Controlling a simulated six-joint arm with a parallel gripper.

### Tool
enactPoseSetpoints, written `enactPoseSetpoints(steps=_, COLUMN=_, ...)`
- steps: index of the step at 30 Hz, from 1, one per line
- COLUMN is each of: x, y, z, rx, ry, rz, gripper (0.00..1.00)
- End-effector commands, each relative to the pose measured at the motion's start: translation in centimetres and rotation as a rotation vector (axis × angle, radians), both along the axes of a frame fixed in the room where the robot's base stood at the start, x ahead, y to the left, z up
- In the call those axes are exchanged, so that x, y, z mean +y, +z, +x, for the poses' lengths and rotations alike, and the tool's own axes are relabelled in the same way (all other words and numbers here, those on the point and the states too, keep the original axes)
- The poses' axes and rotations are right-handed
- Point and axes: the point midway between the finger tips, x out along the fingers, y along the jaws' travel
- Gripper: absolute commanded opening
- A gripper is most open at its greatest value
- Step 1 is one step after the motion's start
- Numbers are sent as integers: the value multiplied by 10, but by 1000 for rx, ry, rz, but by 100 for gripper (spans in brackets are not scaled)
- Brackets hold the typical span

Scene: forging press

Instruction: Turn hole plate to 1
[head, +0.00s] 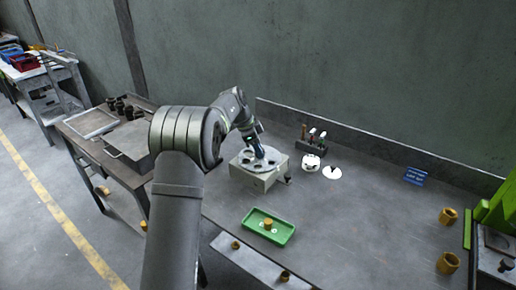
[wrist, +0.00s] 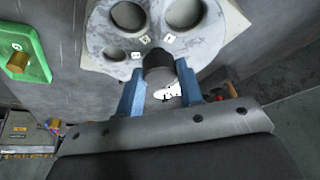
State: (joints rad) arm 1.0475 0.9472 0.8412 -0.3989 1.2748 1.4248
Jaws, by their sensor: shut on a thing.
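The hole plate (head: 246,163) is a pale grey disc with several round holes, lying on a box-shaped stand (head: 247,181) on the bench. It fills the top of the wrist view (wrist: 148,22), where small white tags sit beside the holes; their marks are too small to read surely. My gripper (head: 260,153) reaches down to the plate. In the wrist view my gripper's blue fingers (wrist: 160,84) are shut on a dark round knob (wrist: 158,62) at the plate's edge. Part of the knob is hidden between the fingers.
A green tray (head: 287,234) with a brass piece (head: 268,224) lies in front of the stand. A tool holder (head: 311,147) and white round pieces (head: 331,172) stand behind it. Brass parts (head: 447,263) and a green machine (head: 497,208) are at right.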

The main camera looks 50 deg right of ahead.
Motion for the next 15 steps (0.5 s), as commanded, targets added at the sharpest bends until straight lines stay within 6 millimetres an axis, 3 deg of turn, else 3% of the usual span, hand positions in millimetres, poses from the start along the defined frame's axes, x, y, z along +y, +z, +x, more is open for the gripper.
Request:
enactPoseSetpoints(steps=14, x=1, y=-2, z=1, rx=-1, ry=-14, rz=5, gripper=0)
enactPoseSetpoints(steps=15, x=1, y=-2, z=1, rx=-1, ry=-14, rz=5, gripper=42)
